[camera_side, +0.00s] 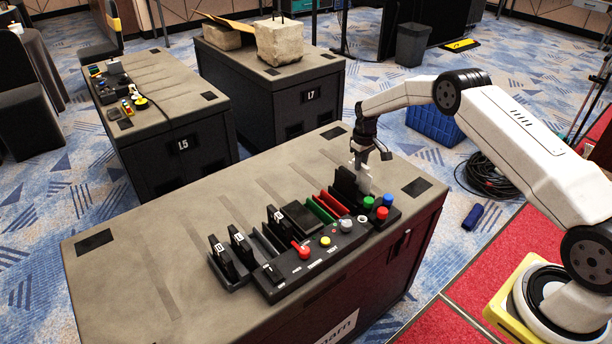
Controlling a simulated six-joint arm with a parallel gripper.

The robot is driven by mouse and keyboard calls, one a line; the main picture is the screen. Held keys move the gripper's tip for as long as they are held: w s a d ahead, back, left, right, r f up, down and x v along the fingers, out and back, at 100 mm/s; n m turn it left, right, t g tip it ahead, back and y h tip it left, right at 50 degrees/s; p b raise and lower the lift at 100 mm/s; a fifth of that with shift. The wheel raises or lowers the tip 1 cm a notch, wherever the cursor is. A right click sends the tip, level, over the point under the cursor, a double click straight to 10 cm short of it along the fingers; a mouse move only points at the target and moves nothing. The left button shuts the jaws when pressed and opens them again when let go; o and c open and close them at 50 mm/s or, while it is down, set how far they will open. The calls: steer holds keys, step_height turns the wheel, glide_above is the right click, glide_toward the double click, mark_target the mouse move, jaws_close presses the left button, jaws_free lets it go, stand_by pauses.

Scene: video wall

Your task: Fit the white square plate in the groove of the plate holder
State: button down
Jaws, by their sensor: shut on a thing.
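My gripper (361,163) points down over the right part of the near case top. It is shut on a small white piece (363,181), which looks like the white square plate seen partly from its edge. The piece is beside a dark upright plate (344,183), just behind the row of coloured knobs. The black plate holder (262,243) runs along the front of the case top, with dark, green and red plates standing in it. I cannot tell whether the white plate is in a groove or just above one.
Numbered dark blocks (241,247) stand at the left. The near case top (135,240) is clear at left. Two more cases stand behind.

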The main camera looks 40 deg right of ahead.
steer(key=shift+f, duration=0.1)
stand_by(0.7)
steer(key=shift+c, duration=1.2)
jaws_free()
steer(key=shift+r, duration=4)
